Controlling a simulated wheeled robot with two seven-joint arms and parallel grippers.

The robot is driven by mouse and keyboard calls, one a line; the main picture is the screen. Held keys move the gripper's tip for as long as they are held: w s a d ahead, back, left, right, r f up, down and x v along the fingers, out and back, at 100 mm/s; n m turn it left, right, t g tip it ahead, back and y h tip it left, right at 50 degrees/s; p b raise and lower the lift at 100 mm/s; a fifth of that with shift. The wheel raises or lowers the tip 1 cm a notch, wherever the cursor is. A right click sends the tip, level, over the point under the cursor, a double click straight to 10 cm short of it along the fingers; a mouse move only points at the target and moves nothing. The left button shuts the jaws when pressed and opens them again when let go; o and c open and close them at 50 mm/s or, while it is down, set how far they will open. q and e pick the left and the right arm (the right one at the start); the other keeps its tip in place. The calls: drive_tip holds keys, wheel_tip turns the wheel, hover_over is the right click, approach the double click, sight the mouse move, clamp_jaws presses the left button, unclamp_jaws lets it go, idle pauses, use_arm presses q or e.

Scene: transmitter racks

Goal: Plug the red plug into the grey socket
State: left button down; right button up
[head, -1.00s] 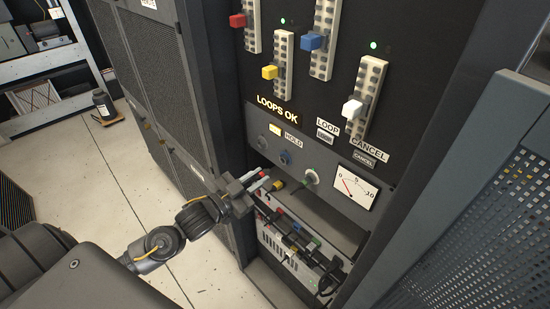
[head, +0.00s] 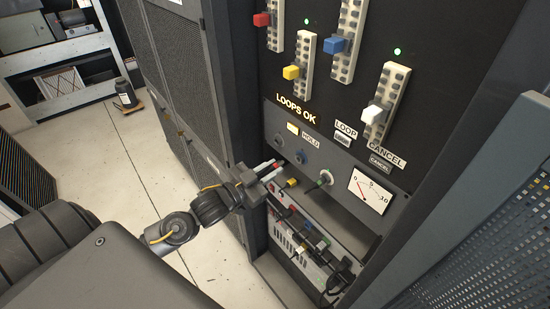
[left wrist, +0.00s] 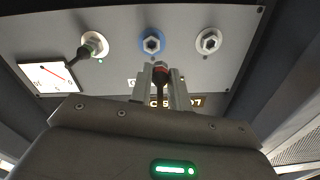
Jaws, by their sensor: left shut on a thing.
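My left gripper (head: 262,175) is shut on the red plug, whose dark body with a red band shows between the fingers in the left wrist view (left wrist: 160,72). The grey socket (head: 280,140) is the leftmost of three on the rack panel in the head view. It is the right one, empty, with a hexagonal middle, in the left wrist view (left wrist: 209,41). The plug is below the sockets in the head view and apart from the grey socket. In the left wrist view its tip is just below the blue socket (left wrist: 152,40). My right gripper is not in view.
A third socket (left wrist: 95,43) has a dark plug in it. A yellow plug (head: 291,182) is near my gripper. A lower unit (head: 296,246) holds several plugs and cables.

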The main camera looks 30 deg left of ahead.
use_arm(q)
drive_tip(key=w+a+f+n+p, duration=0.1)
drive_tip(key=a+n+p, duration=0.1)
drive_tip(key=a+p, duration=0.3)
drive_tip(key=a, duration=0.4)
drive_tip(key=shift+w+n, duration=0.3)
drive_tip(key=shift+w, duration=0.1)
drive_tip(key=shift+b+x, duration=1.1)
drive_tip(key=shift+x, duration=1.75)
drive_tip(key=shift+d+p, duration=0.15)
drive_tip(key=shift+p, duration=0.5)
drive_tip(key=shift+w+d+f, duration=0.1)
drive_tip(key=shift+w+d, duration=0.05)
drive_tip(key=shift+w, duration=0.25)
